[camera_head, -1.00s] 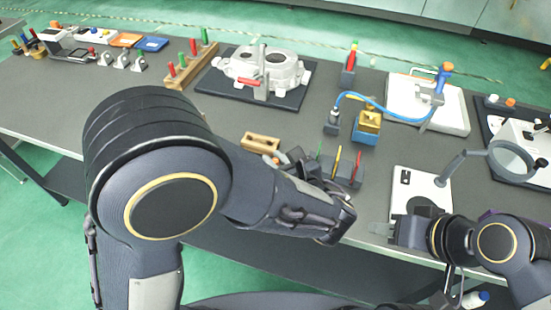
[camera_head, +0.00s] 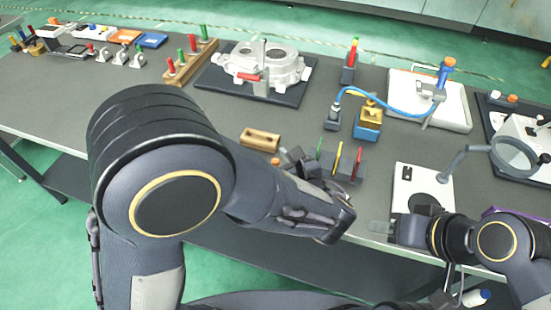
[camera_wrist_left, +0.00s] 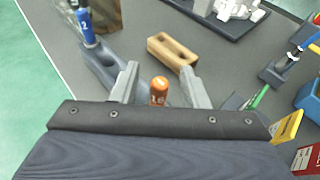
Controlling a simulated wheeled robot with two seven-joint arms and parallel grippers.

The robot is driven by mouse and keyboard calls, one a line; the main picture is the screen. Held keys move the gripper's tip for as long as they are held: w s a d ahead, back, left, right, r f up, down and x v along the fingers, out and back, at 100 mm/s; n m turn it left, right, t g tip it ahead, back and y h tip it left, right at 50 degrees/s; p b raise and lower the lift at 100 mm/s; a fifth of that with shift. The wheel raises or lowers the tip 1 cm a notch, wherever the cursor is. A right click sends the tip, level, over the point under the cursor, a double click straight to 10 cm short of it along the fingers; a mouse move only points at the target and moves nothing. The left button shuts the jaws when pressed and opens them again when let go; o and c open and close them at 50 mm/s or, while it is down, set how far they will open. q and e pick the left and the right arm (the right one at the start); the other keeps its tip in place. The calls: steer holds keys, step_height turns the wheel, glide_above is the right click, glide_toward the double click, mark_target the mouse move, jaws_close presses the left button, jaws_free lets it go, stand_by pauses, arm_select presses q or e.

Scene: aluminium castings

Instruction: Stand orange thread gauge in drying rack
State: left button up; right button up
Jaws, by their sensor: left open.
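The orange thread gauge (camera_wrist_left: 158,92) shows in the left wrist view as a short orange cylinder with dark marks, between the two grey fingers, with gaps at both sides. Its lower part is hidden by my gripper body. A bit of it shows in the head view (camera_head: 275,161). My left gripper (camera_wrist_left: 160,88) is open around or just above it; its fingertips are partly hidden in the head view. My right gripper (camera_head: 379,227) is at the table's front edge; its finger gap is unclear. The drying rack may be the wooden slotted block (camera_head: 260,139); I cannot tell for certain.
Dark holders with green, yellow and red pieces (camera_head: 340,160) stand close right of my left gripper. A blue piece (camera_wrist_left: 84,25) stands in a dark holder at the left. A wooden rack with red and green pegs (camera_head: 190,65) and a casting (camera_head: 265,65) lie farther back.

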arm_select(q)
steer(key=shift+s, duration=0.1)
steer(key=v, duration=0.7)
steer(key=shift+s, duration=0.3)
steer(key=shift+d+r, duration=0.1)
steer(key=shift+r, duration=0.05)
